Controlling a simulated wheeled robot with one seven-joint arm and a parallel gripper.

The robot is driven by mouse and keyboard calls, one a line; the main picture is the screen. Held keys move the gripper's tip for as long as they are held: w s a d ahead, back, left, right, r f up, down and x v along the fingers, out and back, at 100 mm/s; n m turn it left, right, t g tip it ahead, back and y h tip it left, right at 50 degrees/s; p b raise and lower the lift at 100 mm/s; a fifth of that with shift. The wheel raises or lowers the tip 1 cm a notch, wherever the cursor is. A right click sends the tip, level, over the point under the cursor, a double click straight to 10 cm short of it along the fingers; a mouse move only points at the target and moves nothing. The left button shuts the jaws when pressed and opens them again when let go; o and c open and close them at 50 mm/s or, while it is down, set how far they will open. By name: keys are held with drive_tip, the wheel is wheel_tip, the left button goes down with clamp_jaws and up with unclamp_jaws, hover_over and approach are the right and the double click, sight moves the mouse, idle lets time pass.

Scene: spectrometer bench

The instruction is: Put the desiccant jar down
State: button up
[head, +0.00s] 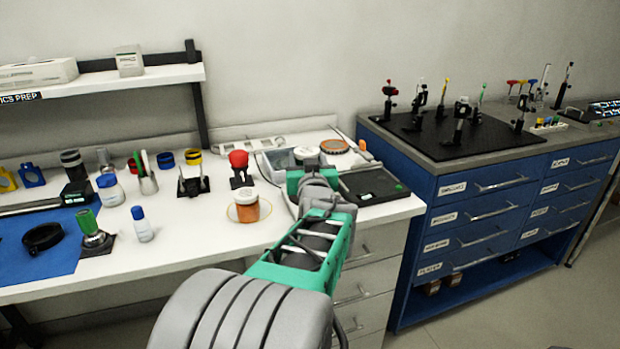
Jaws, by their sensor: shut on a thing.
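My arm reaches over the right end of the white bench, and my gripper (308,173) is at its far end, seen from behind. My wrist hides the fingertips. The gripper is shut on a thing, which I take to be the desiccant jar. A pale round top (306,153) shows just beyond the wrist; I cannot tell whether it is the held jar. An orange-and-white jar (246,206) stands upright inside a thin ring on the bench, left of my gripper and apart from it.
A red-topped piece (239,163) stands behind the orange jar. A round orange dish (334,146) and a dark flat device (372,187) lie close to my gripper. Bottles and a blue mat (40,262) are at left. Bare bench shows around (195,225).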

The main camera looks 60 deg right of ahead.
drive_tip(key=d+f, duration=0.2)
drive_tip(key=f, duration=0.1)
drive_tip(key=shift+w+d+f, duration=0.1)
drive_tip(key=shift+w+d, duration=0.1)
drive_tip(key=shift+d, duration=0.15)
wheel_tip(320, 180, down, 3)
drive_tip(key=shift+r, duration=0.1)
drive_tip(key=shift+f+b, duration=0.25)
drive_tip(key=shift+b, duration=0.15)
drive_tip(key=o, duration=1.5)
drive_tip(key=shift+c, duration=0.2)
drive_tip(key=shift+r+p, duration=0.3)
drive_tip(key=b+v, duration=0.1)
drive_tip(key=v, duration=1.1)
drive_tip(key=shift+f, duration=0.15)
